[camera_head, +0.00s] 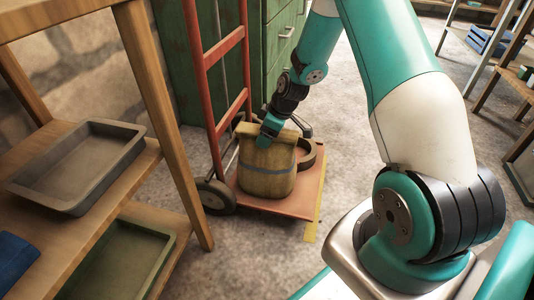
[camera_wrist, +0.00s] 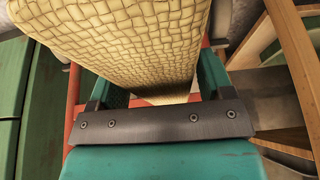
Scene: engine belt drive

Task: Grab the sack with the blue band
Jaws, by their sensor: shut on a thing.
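A tan woven sack (camera_head: 268,175) with a blue-grey band around its middle stands upright on the red platform of a hand truck (camera_head: 290,204). My gripper (camera_head: 268,132) is at the sack's top and is shut on it. In the wrist view the sack's woven cloth (camera_wrist: 125,40) fills the upper middle, between the teal fingers of my gripper (camera_wrist: 165,95). The band does not show in the wrist view. Whether the sack's base touches the platform is hard to tell.
A dark ring-shaped part (camera_head: 308,153) lies behind the sack on the platform. The truck's red uprights (camera_head: 203,85) and wheel (camera_head: 216,197) are to its left. A wooden shelf with a grey tray (camera_head: 82,165) and green tray (camera_head: 125,262) stands left. A green cabinet (camera_head: 280,50) is behind.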

